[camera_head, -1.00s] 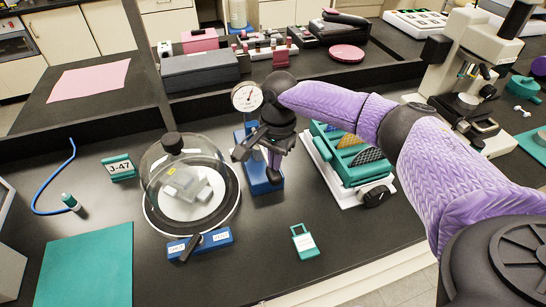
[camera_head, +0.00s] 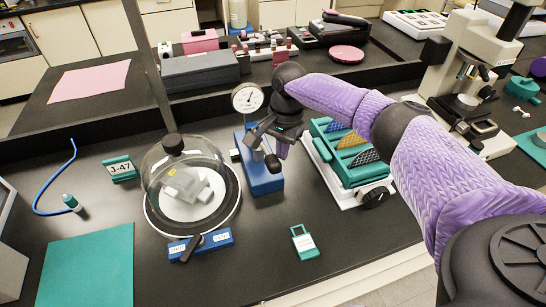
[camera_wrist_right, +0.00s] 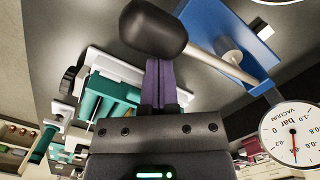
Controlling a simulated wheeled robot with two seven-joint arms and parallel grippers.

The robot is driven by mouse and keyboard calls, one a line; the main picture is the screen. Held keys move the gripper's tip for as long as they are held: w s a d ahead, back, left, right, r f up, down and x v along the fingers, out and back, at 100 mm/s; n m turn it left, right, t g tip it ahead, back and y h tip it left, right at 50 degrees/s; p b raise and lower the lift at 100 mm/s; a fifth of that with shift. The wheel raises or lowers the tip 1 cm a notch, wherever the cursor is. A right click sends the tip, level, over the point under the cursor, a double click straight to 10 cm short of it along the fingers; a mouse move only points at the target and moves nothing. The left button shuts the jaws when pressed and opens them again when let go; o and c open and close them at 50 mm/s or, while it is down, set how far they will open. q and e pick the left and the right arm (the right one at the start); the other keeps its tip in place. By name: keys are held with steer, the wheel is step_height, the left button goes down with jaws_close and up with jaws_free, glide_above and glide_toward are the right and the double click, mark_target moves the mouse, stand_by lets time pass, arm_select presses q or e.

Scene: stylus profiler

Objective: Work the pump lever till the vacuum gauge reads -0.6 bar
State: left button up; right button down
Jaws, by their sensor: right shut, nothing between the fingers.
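The blue pump (camera_head: 265,181) stands right of the glass bell jar (camera_head: 170,165). Its lever, a pale rod with a black knob (camera_wrist_right: 152,28), reaches out over the blue base; the knob also shows in the head view (camera_head: 273,163). The round white vacuum gauge (camera_head: 247,98) is on top of the pump. In the right wrist view the gauge (camera_wrist_right: 293,135) appears upside down, its red needle pointing down the picture; I cannot read the exact value. My right gripper (camera_head: 281,152) is shut and empty beside the knob; its purple fingers (camera_wrist_right: 160,85) show below the knob. My left gripper is not in view.
A blue valve block (camera_head: 215,240) with a black handle sits before the jar. A green tag (camera_head: 305,242) lies front right. A green rack (camera_head: 345,155) on a white base stands close right of the pump. The bench front middle is free.

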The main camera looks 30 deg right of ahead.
step_height(320, 180, up, 10)
steer(key=p, duration=0.1)
steer(key=shift+w+d+f, duration=0.15)
steer(key=shift+w+d, duration=0.05)
steer(key=shift+d, duration=0.25)
stand_by(0.4)
